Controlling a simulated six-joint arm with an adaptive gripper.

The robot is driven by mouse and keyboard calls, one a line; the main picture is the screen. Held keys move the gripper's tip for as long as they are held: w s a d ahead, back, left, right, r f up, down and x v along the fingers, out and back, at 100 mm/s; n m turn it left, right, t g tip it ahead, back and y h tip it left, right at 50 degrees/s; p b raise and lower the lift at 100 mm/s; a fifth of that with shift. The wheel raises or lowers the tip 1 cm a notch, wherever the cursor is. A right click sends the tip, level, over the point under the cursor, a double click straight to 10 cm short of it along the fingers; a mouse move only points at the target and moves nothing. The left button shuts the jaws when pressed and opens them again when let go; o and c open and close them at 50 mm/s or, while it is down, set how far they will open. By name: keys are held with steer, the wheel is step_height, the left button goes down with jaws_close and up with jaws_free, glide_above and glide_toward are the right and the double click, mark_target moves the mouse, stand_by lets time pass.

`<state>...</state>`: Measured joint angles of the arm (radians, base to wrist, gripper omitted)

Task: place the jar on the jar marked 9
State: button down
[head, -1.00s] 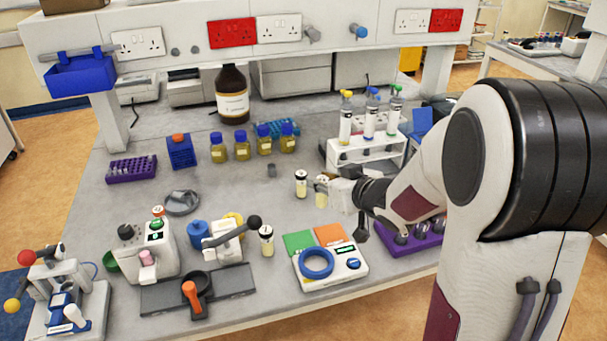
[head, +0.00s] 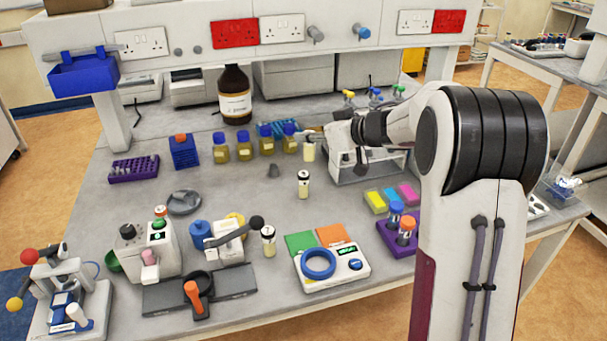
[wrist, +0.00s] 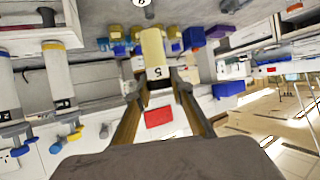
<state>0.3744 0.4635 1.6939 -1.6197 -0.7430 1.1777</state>
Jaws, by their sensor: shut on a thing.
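A small jar (head: 309,151) with a cream body is held between the fingers of my gripper (head: 318,134), above the back part of the bench. In the wrist view the jar (wrist: 153,47) sits between the fingertips of my gripper (wrist: 157,84), and its white band carries a dark mark that looks like a 5. A second small jar (head: 303,184) with a dark-topped white lid stands upright on the bench, nearer the front than the held one. A third similar jar (head: 268,240) stands by the lever device. I cannot read the number on either standing jar.
Yellow bottles with blue caps (head: 267,146) stand in a row left of my gripper.

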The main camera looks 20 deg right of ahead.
steer(key=shift+n+g+y, duration=0.3)
steer(key=shift+n+y, duration=0.3)
steer(key=w+r, duration=0.1)
steer(key=r, duration=0.1)
steer(key=w+r, duration=0.1)
steer(key=r, duration=0.1)
steer(key=shift+w+a, duration=0.3)
steer(key=shift+a, duration=0.1)
glide_above(304, 174)
steer(key=shift+f, duration=2.55)
steer(key=shift+f, duration=2.5)
steer(key=shift+f, duration=0.1)
